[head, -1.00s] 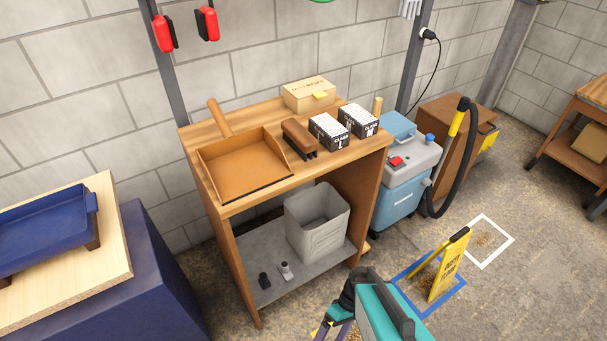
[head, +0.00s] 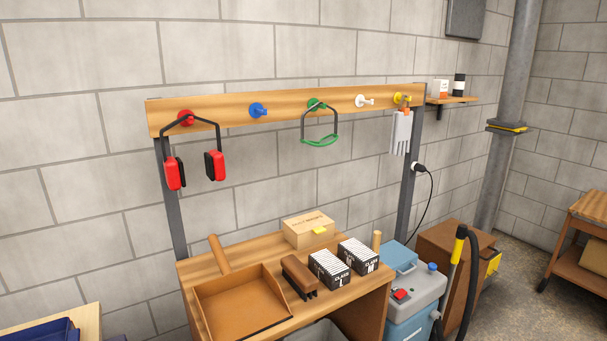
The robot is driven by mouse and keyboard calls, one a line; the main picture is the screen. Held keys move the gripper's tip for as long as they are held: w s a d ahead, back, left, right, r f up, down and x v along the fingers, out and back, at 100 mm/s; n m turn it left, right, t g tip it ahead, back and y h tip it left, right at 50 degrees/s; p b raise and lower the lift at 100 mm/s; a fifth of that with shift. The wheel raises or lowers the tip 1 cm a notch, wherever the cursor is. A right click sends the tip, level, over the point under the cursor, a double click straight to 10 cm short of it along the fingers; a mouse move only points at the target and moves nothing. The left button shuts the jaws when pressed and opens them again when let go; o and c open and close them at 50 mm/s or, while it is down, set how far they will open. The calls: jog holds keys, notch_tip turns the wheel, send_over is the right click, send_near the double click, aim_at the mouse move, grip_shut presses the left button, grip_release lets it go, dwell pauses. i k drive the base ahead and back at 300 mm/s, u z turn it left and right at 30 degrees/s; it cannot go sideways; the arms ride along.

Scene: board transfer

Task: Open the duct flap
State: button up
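A grey vertical duct (head: 514,75) runs up the wall at the right in the head view. A flat dark plate with a yellow edge (head: 507,127) crosses it about a third of the way down; it looks like the duct flap. I cannot tell from here whether it is open or shut. My gripper is not in view.
A workbench (head: 355,303) with a dustpan (head: 240,300), a brush (head: 299,275) and two boxes of wipes (head: 343,262) stands below a peg rail (head: 220,113). A blue-grey vacuum (head: 415,300) and a brown cabinet (head: 447,255) stand between bench and duct. Some floor shows at right.

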aim_at(493, 264)
jog(key=u, duration=0.55)
jog(key=k, duration=0.15)
jog(key=z, duration=2.9)
jog(key=i, duration=1.15)
